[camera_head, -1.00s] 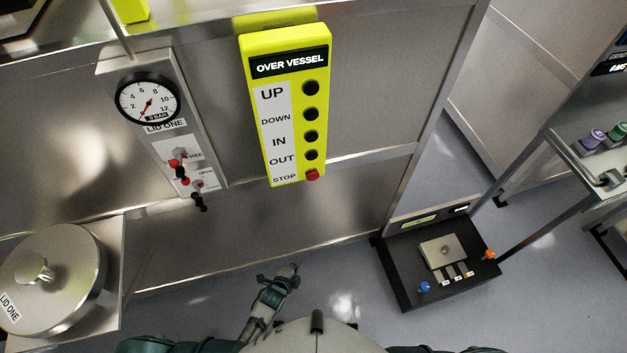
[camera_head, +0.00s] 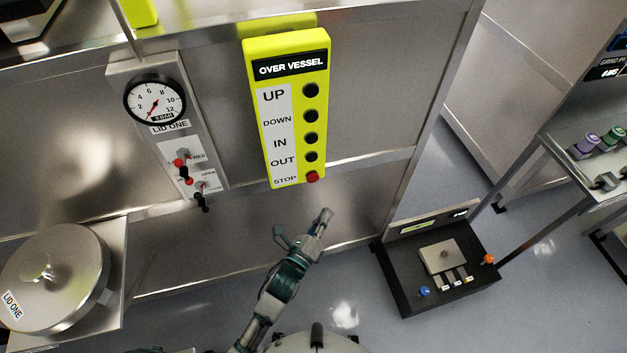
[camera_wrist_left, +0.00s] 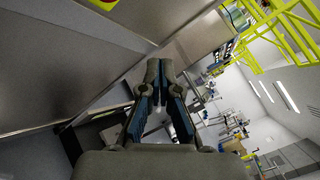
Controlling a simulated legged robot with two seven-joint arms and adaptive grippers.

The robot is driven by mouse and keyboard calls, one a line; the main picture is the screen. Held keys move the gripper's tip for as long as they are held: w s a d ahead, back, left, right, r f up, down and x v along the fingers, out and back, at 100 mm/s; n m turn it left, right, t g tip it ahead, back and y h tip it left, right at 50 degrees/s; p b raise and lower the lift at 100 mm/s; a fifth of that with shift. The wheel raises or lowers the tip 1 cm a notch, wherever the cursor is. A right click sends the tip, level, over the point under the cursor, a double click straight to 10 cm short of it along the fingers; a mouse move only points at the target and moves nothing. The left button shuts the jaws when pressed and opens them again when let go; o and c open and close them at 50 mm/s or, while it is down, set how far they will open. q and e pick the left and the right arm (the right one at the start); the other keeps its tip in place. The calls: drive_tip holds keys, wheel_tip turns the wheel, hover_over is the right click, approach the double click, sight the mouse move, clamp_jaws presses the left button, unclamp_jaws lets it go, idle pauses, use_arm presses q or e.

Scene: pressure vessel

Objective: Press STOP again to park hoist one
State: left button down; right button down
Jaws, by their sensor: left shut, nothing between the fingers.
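The yellow hoist pendant (camera_head: 290,110) hangs on the metal panel in the head view, with its display reading OVER VESSEL. It has black buttons beside UP, DOWN, IN and OUT. The red STOP button (camera_head: 312,177) is at its bottom right. My left gripper (camera_head: 326,212) is shut and empty, below the STOP button and apart from it, with fingers pointing up. My right gripper does not show.
A LID ONE panel with a gauge (camera_head: 155,101) and small levers is left of the pendant. A round metal lid (camera_head: 55,280) lies at lower left. A black box with knobs (camera_head: 440,262) stands at lower right. A shelf (camera_head: 590,160) is at far right.

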sight(313, 178)
use_arm(q)
drive_tip(key=shift+w, duration=0.1)
drive_tip(key=w+a+b, duration=0.1)
drive_tip(key=w+a, duration=0.1)
drive_tip(key=w, duration=0.6)
drive_tip(key=shift+w+a+b, duration=0.15)
drive_tip(key=shift+a+b, duration=0.2)
idle(1.4)
drive_tip(key=shift+w+a, duration=0.2)
drive_tip(key=shift+w, duration=0.15)
